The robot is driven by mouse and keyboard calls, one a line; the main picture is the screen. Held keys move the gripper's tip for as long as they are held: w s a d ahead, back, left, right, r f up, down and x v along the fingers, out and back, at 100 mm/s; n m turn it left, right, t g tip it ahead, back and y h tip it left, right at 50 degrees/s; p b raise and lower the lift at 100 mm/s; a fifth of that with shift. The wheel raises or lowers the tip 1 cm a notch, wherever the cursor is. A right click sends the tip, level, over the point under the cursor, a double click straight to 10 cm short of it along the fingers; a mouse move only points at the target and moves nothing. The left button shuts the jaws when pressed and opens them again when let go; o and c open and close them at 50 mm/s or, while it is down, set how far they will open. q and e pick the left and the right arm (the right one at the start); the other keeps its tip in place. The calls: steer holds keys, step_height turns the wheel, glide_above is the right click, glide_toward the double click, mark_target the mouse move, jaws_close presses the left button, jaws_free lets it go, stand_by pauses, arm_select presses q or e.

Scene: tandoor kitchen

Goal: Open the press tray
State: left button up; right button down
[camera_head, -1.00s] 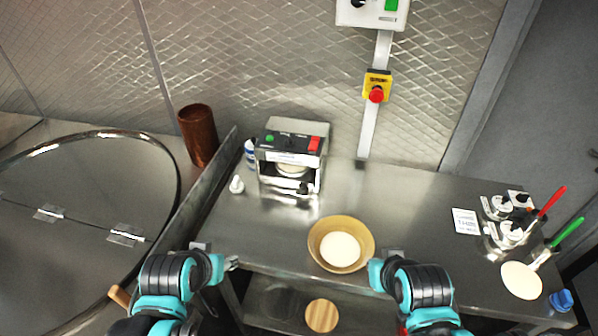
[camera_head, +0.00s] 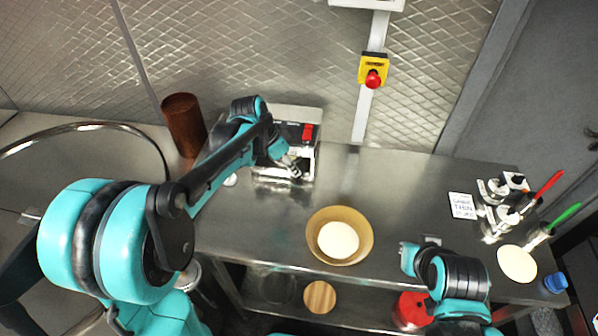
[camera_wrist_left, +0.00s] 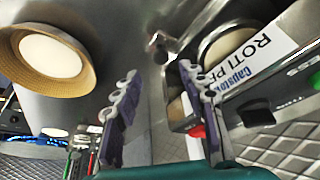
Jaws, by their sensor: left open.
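The roti press (camera_head: 309,150), a metal box with a red switch, stands against the back wall, partly hidden by my left arm. In the left wrist view the press (camera_wrist_left: 262,62) is at the right, with its "ROTI PR…" label and a pale round plate (camera_wrist_left: 214,48) under it. A small metal knob (camera_wrist_left: 154,42) shows ahead between my finger lines, apart from them. My left gripper (camera_head: 294,172) is at the press front; its fingers (camera_wrist_left: 160,85) are open and empty. My right gripper (camera_head: 420,244) is by the counter's front edge; its finger opening is unclear.
A tan bowl (camera_head: 318,216) with pale contents stands at the front middle. A brown cylinder (camera_head: 184,122) is left of the press. A card (camera_head: 462,206), utensils and a pale disc (camera_head: 517,263) lie at the right. The counter between bowl and card is clear.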

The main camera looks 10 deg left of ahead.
arm_select(q)
steer(key=b+x, duration=0.1)
steer(key=x, duration=0.5)
steer(key=shift+b, duration=0.3)
jaws_close()
